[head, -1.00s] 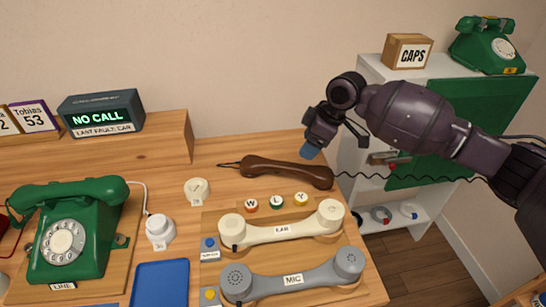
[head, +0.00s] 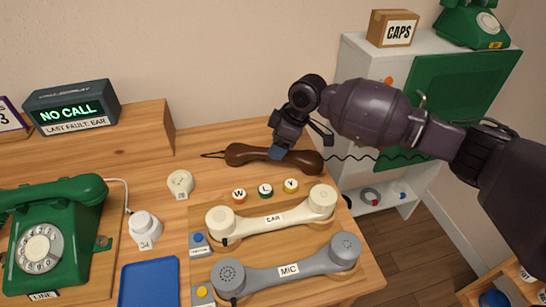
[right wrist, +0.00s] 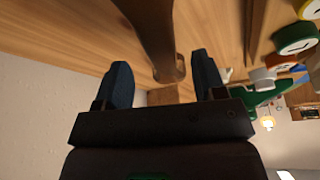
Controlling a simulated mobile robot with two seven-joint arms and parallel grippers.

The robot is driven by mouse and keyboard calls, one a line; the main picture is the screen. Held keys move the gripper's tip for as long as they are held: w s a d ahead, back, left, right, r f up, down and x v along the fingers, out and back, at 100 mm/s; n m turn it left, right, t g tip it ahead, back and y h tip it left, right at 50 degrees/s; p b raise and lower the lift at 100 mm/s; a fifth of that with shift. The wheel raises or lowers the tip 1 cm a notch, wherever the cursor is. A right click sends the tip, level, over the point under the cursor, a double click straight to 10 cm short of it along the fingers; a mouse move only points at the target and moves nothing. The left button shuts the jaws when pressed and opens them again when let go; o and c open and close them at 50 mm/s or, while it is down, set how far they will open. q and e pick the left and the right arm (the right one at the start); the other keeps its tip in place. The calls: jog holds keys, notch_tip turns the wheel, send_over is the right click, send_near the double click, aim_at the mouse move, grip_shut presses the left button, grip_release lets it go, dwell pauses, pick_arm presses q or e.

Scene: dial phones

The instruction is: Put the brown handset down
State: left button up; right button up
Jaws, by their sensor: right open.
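The brown handset (head: 246,154) lies on the wooden desk near its back edge, behind the cream EAR handset, with a black cord running off to the right. My right gripper (head: 277,153) is at the handset's middle, its blue fingertips overlapping it in the head view. In the right wrist view the open fingers (right wrist: 165,82) stand apart, with the brown handset (right wrist: 155,35) showing in the gap, just ahead of them. Whether a finger touches it I cannot tell. My left gripper is not in view.
The cream EAR handset (head: 240,221) and grey MIC handset (head: 255,278) lie in front on a wooden board. Small W, L and Y caps (head: 265,190) sit close before the brown handset. A green phone (head: 55,225) and blue tray (head: 150,283) are left. A white cabinet (head: 352,95) stands right.

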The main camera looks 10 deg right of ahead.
jog(key=x, duration=0.3)
jog(key=shift+f+b, duration=0.35)
jog(key=shift+r, duration=0.1)
jog(key=shift+s, duration=0.1)
jog(key=shift+c, duration=0.5)
grip_shut()
